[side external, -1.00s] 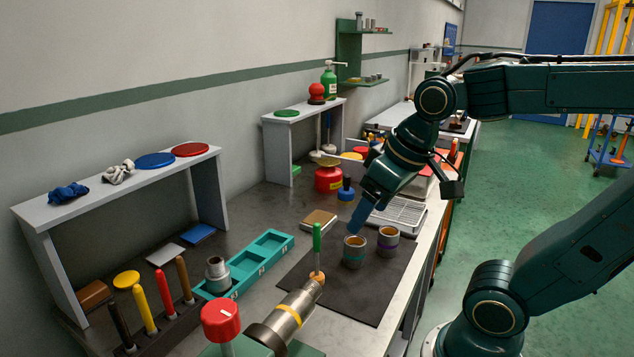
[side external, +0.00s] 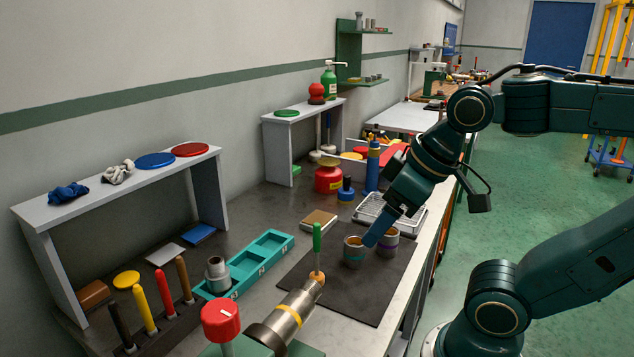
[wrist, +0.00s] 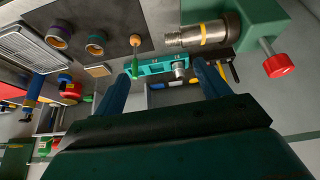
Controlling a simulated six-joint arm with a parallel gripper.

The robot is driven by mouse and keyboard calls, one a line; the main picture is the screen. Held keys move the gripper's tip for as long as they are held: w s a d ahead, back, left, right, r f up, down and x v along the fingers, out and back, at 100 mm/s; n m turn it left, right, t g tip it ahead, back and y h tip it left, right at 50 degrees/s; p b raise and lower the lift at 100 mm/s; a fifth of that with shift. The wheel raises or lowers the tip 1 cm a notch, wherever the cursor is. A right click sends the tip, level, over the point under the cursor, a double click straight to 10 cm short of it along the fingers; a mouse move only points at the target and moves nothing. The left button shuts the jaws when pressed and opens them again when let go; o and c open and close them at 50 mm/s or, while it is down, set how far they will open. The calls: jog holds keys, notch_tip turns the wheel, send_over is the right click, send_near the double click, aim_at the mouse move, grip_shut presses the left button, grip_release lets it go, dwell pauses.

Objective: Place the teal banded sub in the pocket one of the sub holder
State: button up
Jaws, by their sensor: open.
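The teal banded sub (side external: 354,251) is a short grey cylinder standing on the dark mat, its open, coppery mouth upward. It also shows in the wrist view (wrist: 95,46). The teal sub holder (side external: 262,259) lies to its left, with a row of pockets. A grey fitting (side external: 217,272) sits in the near-end pocket; the others look empty. Pocket labels are too small to read. My gripper (side external: 374,233) is open, its blue fingers overlapping the subs in the side view. In the wrist view the gap between the fingers (wrist: 160,74) is empty, and the subs lie outside it.
A purple banded sub (side external: 388,245) stands close right of the teal one. A vise with a clamped pipe (side external: 290,316) is in front. A white rack (side external: 378,208) and blue bottle (side external: 372,168) stand behind.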

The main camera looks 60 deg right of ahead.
jog(key=w+d+n+g, duration=0.2)
jog(key=w+d+n, duration=0.2)
jog(key=w, duration=0.1)
jog(key=n+g, duration=0.4)
jog(key=n, duration=0.7)
send_over(356, 243)
jog(key=a, duration=0.2)
notch_tip(356, 243, down, 9)
notch_tip(356, 243, down, 9)
jog(key=shift+s, duration=0.35)
jog(key=shift+f, duration=2.55)
